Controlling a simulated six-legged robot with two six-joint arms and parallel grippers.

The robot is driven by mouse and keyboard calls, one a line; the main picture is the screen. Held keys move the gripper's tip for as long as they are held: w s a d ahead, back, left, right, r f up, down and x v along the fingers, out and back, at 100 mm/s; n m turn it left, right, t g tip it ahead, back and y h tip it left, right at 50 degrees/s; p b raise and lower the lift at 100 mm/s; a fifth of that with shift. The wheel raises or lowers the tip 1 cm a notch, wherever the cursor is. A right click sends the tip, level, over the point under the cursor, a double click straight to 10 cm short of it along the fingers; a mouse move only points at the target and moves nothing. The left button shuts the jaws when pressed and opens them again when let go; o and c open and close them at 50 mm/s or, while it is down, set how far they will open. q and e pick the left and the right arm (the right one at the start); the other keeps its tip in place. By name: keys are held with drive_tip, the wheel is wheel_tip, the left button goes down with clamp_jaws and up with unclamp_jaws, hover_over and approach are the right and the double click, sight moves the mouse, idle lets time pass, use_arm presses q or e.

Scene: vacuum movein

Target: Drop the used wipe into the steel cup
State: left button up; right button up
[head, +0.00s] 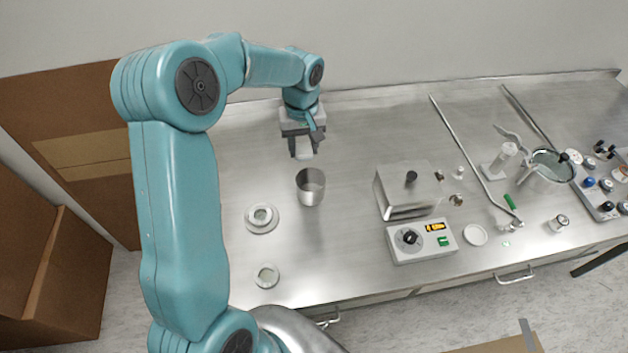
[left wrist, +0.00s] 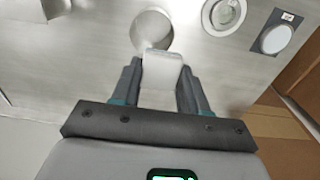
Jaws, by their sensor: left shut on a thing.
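My left gripper (head: 304,150) is shut on the white wipe (head: 304,149), which also shows between the fingers in the left wrist view (left wrist: 161,72). The steel cup (head: 310,188) stands upright on the steel bench, just in front of the gripper in the head view. In the left wrist view the cup (left wrist: 151,27) shows just beyond the wipe, partly covered by it. The wipe appears above the bench and apart from the cup, though its exact height is hard to tell. My right gripper is not in view.
Two small round dishes (head: 262,217) (head: 267,276) lie left of and in front of the cup. A steel box (head: 408,190) and a control unit (head: 421,241) stand to the right. Rods and a clamped dish (head: 552,166) lie farther right. Cardboard boxes (head: 75,150) flank the bench's left end.

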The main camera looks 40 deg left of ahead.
sight(303, 160)
use_arm(q)
drive_tip(key=f, duration=0.4)
drive_tip(key=shift+a+b, duration=0.2)
drive_tip(key=shift+b, duration=0.2)
drive_tip(key=shift+s+d+f, duration=0.25)
drive_tip(key=shift+f, duration=0.25)
drive_tip(key=shift+w+a+f+b, duration=0.2)
drive_tip(key=shift+a+f+b, duration=0.1)
drive_tip(key=shift+f, duration=0.15)
drive_tip(key=shift+d, duration=0.1)
